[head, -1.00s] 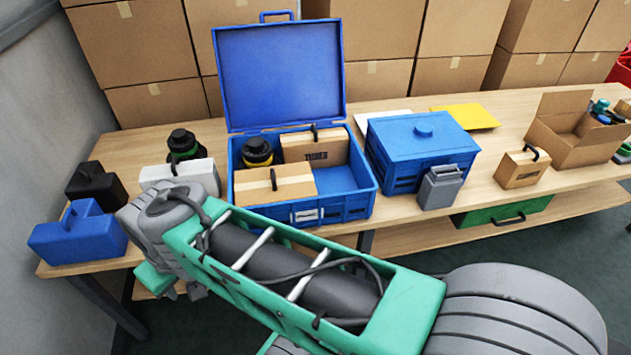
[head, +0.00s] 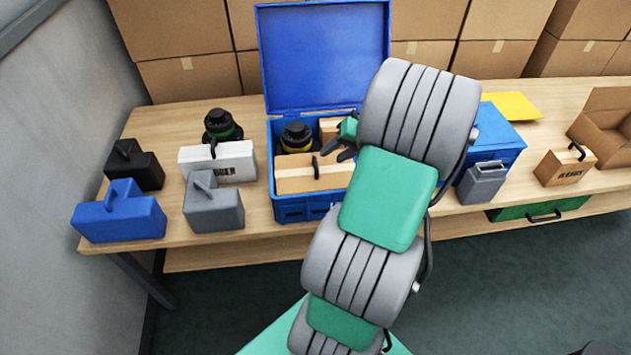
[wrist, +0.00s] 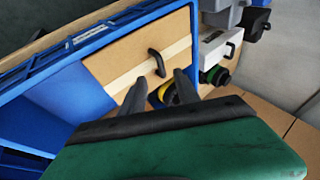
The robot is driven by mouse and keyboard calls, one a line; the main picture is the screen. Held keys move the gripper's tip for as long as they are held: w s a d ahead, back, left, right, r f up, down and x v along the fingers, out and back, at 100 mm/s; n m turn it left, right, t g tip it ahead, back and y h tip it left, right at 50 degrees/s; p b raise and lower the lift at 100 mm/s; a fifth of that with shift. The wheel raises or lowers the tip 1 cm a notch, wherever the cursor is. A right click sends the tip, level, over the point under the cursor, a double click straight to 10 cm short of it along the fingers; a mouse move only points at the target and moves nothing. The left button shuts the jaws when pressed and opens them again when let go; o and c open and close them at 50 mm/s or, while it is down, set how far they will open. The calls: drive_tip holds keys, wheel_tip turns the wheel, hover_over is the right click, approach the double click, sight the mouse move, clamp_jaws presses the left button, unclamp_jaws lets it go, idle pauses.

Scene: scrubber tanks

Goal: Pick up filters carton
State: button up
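A brown carton with a black handle and a pale tape strip (head: 300,180) sits in the front of the open blue crate (head: 296,207). It also shows in the wrist view (wrist: 165,45). No label can be read on it, so I cannot tell whether it is the filters carton. A second carton (head: 329,129) behind it in the crate is mostly hidden by my arm. My gripper (head: 340,147) is over the crate, near the front carton's right end. In the wrist view its two dark fingers (wrist: 160,93) are apart with nothing between them, close to the carton's handle.
A black-and-yellow canister (head: 297,137) stands in the crate's back left. The raised blue lid (head: 322,55) stands behind. Left are a white carton (head: 232,161), grey (head: 213,207), blue (head: 120,215) and black (head: 134,168) containers. A labelled carton (head: 566,163) stands at right.

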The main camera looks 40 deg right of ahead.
sight(316, 162)
drive_tip(key=x, duration=0.4)
drive_tip(key=p+x, duration=0.1)
drive_tip(key=x, duration=0.2)
drive_tip(key=shift+w+d+f, duration=0.1)
drive_tip(key=shift+w+f, duration=0.05)
drive_tip(key=shift+w, duration=0.3)
clamp_jaws()
idle(0.9)
